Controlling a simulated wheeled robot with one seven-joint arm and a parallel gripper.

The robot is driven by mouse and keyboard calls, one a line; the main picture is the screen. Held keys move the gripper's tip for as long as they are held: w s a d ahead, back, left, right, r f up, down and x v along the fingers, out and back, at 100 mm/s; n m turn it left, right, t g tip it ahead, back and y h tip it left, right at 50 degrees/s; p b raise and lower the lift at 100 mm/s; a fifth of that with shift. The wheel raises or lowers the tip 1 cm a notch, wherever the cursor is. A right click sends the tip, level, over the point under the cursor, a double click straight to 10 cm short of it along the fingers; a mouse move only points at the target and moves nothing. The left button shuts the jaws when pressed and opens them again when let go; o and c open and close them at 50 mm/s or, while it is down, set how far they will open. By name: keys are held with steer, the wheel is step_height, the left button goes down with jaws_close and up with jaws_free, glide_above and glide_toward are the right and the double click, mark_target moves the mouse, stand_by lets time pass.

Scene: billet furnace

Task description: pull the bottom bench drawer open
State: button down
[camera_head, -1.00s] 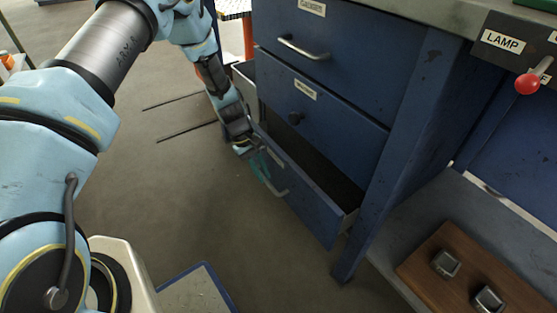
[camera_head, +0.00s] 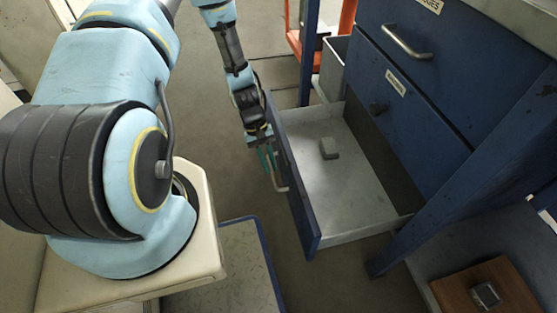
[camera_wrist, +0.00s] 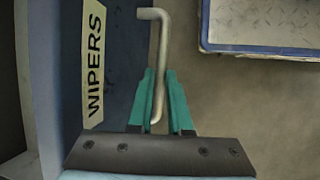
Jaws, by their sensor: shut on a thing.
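The bottom bench drawer (camera_head: 346,198) is open, pulled well out from the blue bench, and its grey inside shows in the head view. A small grey block (camera_head: 329,148) lies on its floor. The drawer's bar handle (camera_head: 281,188) is on its blue front; in the wrist view the handle (camera_wrist: 153,13) stands beside a label reading WIPERS (camera_wrist: 95,65). My gripper (camera_head: 270,165) is at the drawer front, with its green fingers (camera_wrist: 160,88) shut on the handle, one on each side of the bar.
The blue drawer above (camera_head: 400,118), with a dark knob, and the top drawer with a bar handle (camera_head: 408,43) are shut. A bench leg (camera_head: 440,212) stands at right. A blue-edged platform (camera_head: 248,265) is on the floor near my base. A wooden board (camera_head: 455,297) lies at lower right.

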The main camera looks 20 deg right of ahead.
steer(key=shift+a, duration=0.15)
steer(key=c, duration=0.8)
jaws_free()
steer(key=shift+c, duration=0.2)
steer(key=p+v, duration=0.1)
steer(key=v, duration=0.9)
steer(key=shift+w+r, duration=0.2)
steer(key=shift+r, duration=0.15)
steer(key=shift+a, duration=0.1)
